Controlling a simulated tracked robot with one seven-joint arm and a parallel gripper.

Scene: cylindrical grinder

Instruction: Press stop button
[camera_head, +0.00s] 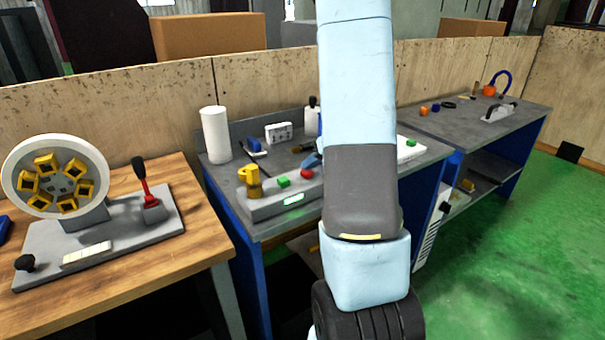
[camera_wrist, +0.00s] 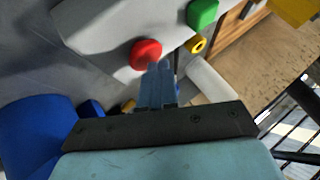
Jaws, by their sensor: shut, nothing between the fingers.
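The red button (camera_head: 307,173), which I take for the stop button, sits on the grey control box (camera_head: 262,211) on the middle bench. A green button (camera_head: 283,181) is to its left. In the wrist view the red button (camera_wrist: 146,52) lies just beyond the tips of my gripper (camera_wrist: 158,68), with the green button (camera_wrist: 202,13) at upper right. My gripper's blue fingers are shut and empty. The tips overlap the button's lower edge in the picture; I cannot tell if they touch. In the head view my arm hides most of the gripper.
A yellow part (camera_head: 250,181) stands at the box's left end, and a white cylinder (camera_head: 215,134) behind it. A wooden table (camera_head: 150,285) with a wheel fixture (camera_head: 56,178) is at left. Another bench (camera_head: 470,117) is at right. Green floor (camera_head: 520,255) is clear.

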